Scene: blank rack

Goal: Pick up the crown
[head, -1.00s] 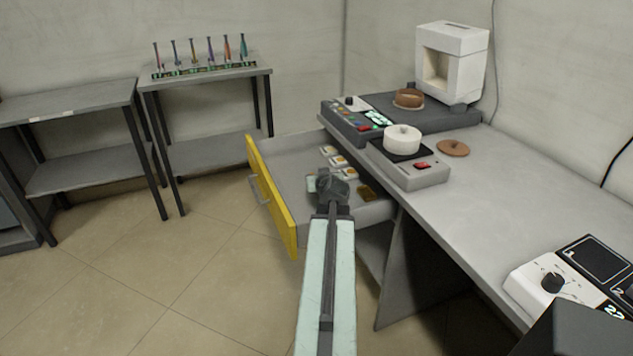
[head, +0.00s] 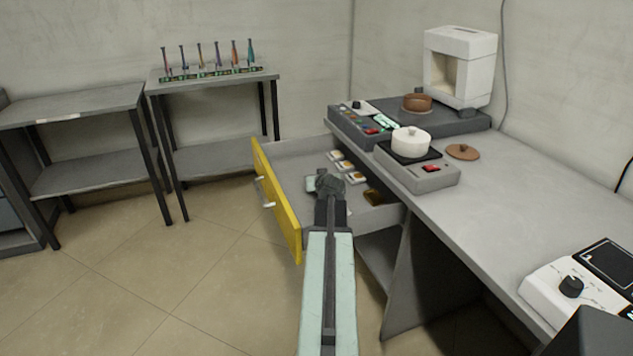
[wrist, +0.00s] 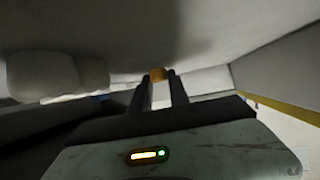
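I cannot make out for certain which thing is the crown. A small orange-brown piece (wrist: 157,75) shows at the fingertips in the wrist view. My gripper (head: 325,182) is over the open drawer (head: 292,180) in the head view, and its arm hides part of the drawer. In the wrist view the two fingers (wrist: 159,88) stand apart with a gap. The orange-brown piece shows between their tips; I cannot tell whether they touch it. In the drawer lie several small pale pieces (head: 345,166) and a brown piece (head: 374,197) beside my gripper.
The yellow drawer front (head: 277,205) bounds the left side. The desk (head: 500,195) on the right carries a hot plate (head: 430,178) with a white pot (head: 411,141), a brown lid (head: 462,152) and a white machine (head: 460,65). A tube rack (head: 212,73) stands on a far table.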

